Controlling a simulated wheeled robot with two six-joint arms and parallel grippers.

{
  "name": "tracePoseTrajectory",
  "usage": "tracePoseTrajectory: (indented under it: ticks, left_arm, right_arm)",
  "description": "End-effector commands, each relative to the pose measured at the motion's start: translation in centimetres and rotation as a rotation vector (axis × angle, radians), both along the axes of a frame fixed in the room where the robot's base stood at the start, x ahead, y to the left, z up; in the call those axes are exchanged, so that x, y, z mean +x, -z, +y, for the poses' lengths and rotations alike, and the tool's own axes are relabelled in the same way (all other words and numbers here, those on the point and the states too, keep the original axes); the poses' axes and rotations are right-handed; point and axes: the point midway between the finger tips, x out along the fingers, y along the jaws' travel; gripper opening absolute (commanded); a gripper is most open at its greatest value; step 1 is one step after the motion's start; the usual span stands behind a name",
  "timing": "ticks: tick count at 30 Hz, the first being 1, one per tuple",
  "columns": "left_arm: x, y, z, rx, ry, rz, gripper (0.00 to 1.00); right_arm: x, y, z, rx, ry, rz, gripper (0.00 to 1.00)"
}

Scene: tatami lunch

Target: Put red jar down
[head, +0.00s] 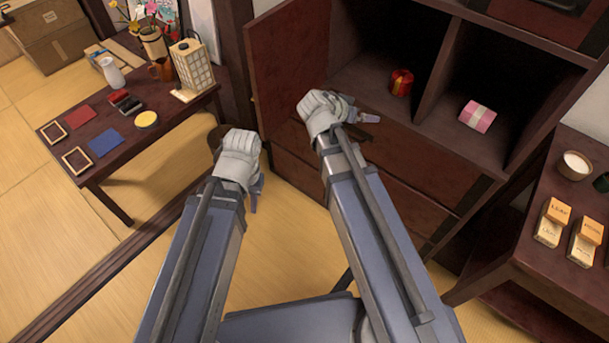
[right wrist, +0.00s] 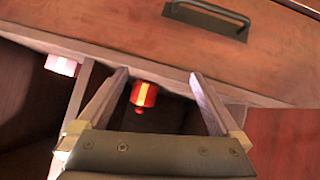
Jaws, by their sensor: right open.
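The red jar (head: 401,82) has a gold band and stands in the left compartment of the dark wooden cabinet (head: 397,135). In the right wrist view the red jar (right wrist: 144,93) shows between the spread fingers, beyond them. My right gripper (head: 371,118) is at the front of that compartment; in its wrist view the gripper (right wrist: 160,74) is open with nothing held. My left gripper (head: 255,196) hangs left of the cabinet, away from the jar. Its fingers are mostly hidden by its hand, so I cannot tell whether it is open.
A pink box (head: 477,116) with a pale band sits in the right compartment, past a divider. The cabinet's open door (head: 287,65) stands left of the compartment. A low table (head: 118,140) with small goods is at left; a shelf (head: 560,225) with labelled blocks is at right.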

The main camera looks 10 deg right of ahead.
Motion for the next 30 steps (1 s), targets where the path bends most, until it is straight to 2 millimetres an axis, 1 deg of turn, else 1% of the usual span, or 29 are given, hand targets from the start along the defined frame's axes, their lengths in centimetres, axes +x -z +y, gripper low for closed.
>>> tracePoseTrajectory:
  ticks: [1, 2, 3, 5, 6, 9, 12, 15, 18, 26, 30]
  left_arm:
    - [0.0, 0.0, 0.0, 0.0, 0.0, 0.0, 0.26]
    - [0.0, 0.0, 0.0, 0.0, 0.0, 0.0, 0.26]
    - [0.0, 0.0, 0.0, 0.0, 0.0, 0.0, 0.26]
    - [0.0, 0.0, 0.0, 0.0, 0.0, 0.0, 0.26]
    - [0.0, 0.0, 0.0, 0.0, 0.0, 0.0, 0.26]
    - [0.0, 0.0, 0.0, 0.0, 0.0, 0.0, 0.26]
    - [0.0, 0.0, 0.0, 0.0, 0.0, 0.0, 0.26]
    - [0.0, 0.0, 0.0, 0.0, 0.0, 0.0, 0.26]
    - [0.0, 0.0, 0.0, 0.0, 0.0, 0.0, 0.26]
    - [0.0, 0.0, 0.0, 0.0, 0.0, 0.0, 0.26]
    - [0.0, -0.9, 0.0, 0.0, 0.0, 0.0, 0.26]
  right_arm:
    - [-2.1, 1.7, 2.8, 0.042, -0.074, 0.12, 1.0]
    - [-3.3, 2.7, 4.4, 0.069, -0.127, 0.201, 1.0]
    - [-4.9, 4.0, 6.6, 0.106, -0.203, 0.306, 1.0]
    - [-7.3, 5.6, 9.9, 0.158, -0.329, 0.455, 1.0]
    - [-9.0, 6.4, 11.9, 0.193, -0.418, 0.545, 1.0]
    - [-12.8, 7.8, 16.4, 0.268, -0.632, 0.729, 1.0]
    - [-15.7, 8.4, 19.4, 0.323, -0.805, 0.849, 1.0]
    - [-17.4, 8.6, 21.2, 0.355, -0.914, 0.915, 1.0]
    - [-18.0, 8.7, 21.8, 0.368, -0.958, 0.94, 1.0]
    - [-18.0, 8.7, 21.8, 0.368, -0.962, 0.94, 1.0]
    - [-18.0, 7.8, 21.8, 0.368, -0.96, 0.939, 1.0]
